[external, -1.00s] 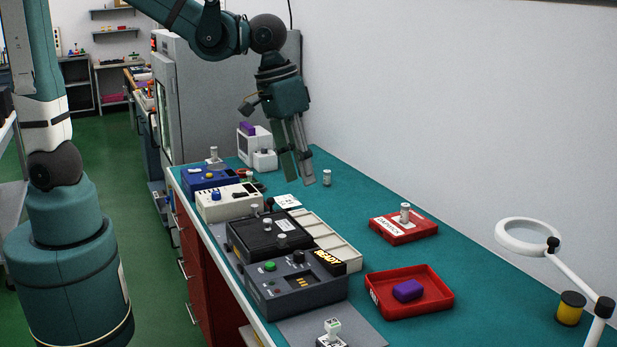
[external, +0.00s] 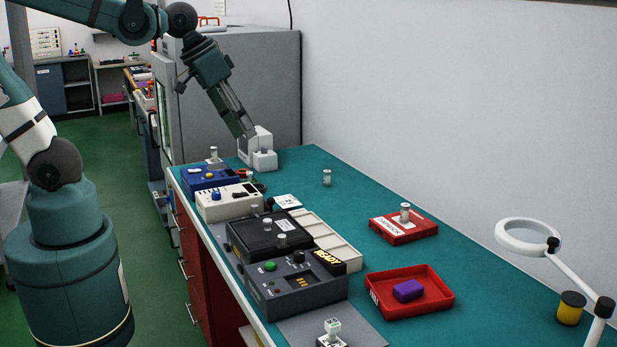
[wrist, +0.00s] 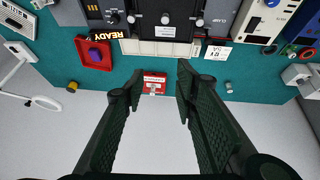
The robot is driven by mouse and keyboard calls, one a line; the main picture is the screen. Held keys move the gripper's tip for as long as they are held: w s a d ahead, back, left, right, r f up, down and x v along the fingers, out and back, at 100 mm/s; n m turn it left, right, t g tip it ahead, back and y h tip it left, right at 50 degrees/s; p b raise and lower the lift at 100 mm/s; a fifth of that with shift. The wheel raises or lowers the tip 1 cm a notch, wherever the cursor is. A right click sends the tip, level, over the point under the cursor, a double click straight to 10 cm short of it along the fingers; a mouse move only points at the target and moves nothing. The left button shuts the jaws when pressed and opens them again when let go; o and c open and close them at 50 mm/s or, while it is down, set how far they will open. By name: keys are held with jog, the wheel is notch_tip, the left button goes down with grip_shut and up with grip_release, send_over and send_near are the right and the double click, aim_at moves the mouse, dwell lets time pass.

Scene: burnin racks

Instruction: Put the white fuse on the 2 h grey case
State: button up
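My gripper (external: 247,135) is at the far end of the bench, close to the white device; in the wrist view its fingers (wrist: 157,85) are spread with nothing between them. A small whitish cylinder, possibly the white fuse (external: 327,177), stands alone on the teal bench; it also shows in the wrist view (wrist: 228,87). Similar pale cylinders stand on the blue case (external: 200,180), the red block (external: 392,231) and the black case (external: 250,240). The grey case (external: 280,297) with a READY display is at the front. I cannot read a 2 h label.
A white device (external: 265,160) stands at the far end beside a tall grey cabinet (external: 250,85). A red tray (external: 430,303) holds a purple block (external: 408,290). A cream case (external: 230,207) and a pale compartment tray (external: 335,248) lie along the left. A ring lamp (external: 527,250) overhangs the right.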

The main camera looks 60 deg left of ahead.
jog(key=s+a+t+y, duration=0.1)
jog(key=s+a, duration=0.4)
jog(key=a, duration=0.3)
jog(key=shift+s+a+f+t, duration=0.15)
jog(key=shift+s+a+t, duration=0.25)
notch_tip(320, 180, down, 8)
jog(key=b, duration=0.8)
jog(key=shift+f, duration=0.1)
dwell(0.9)
